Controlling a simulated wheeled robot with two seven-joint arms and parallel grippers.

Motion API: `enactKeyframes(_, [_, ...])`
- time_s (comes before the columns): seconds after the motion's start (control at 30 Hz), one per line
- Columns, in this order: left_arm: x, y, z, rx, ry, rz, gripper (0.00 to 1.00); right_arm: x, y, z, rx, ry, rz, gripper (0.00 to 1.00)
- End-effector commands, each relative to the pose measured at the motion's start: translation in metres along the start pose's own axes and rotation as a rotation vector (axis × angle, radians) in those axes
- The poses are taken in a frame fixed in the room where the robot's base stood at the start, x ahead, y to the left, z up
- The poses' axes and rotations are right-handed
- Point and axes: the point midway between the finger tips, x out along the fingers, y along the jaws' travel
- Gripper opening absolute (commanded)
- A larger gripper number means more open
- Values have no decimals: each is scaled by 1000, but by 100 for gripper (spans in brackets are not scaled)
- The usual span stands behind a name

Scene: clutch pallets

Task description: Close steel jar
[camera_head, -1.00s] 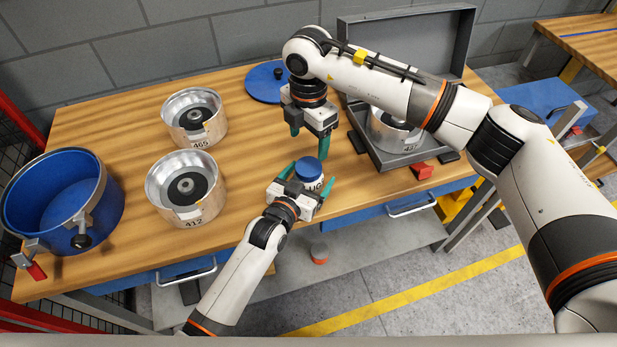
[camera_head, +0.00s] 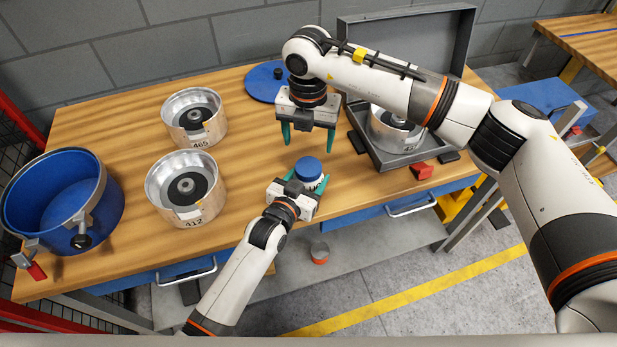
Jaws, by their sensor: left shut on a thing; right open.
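A small jar with a blue lid (camera_head: 308,168) and a white labelled body (camera_head: 317,185) stands near the front edge of the table. My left gripper (camera_head: 306,188) is shut on the jar's body from the front. The blue lid sits on top of the jar; whether it is fully seated I cannot tell. My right gripper (camera_head: 308,146) is open and empty, its green fingers pointing down above and behind the lid, spread apart and not touching it.
Two metal canisters, marked 465 (camera_head: 194,118) and 412 (camera_head: 185,188), stand left of centre. A blue drum (camera_head: 101,196) is at the far left. A blue disc (camera_head: 259,82) lies at the back. An open grey case (camera_head: 405,155) holds another canister (camera_head: 384,134) at right.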

Motion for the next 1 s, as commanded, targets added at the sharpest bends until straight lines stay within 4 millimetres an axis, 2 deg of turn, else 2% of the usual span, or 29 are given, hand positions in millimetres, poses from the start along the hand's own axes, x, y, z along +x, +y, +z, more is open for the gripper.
enactKeyframes(0.1, [0, 0, 0, 0, 1, 0, 0, 0, 0, 0, -285, 0, -1, 72])
enactKeyframes(0.7, [0, 0, 0, 0, 1, 0, 0, 0, 0, 0, -1746, 1, 0, 72])
enactKeyframes(0.9, [0, 0, 0, 0, 1, 0, 0, 0, 0, 0, -2177, 0, 0, 72])
enactKeyframes(1.0, [0, 0, 0, 0, 1, 0, 0, 0, 0, 0, -2333, 1, -1, 72])
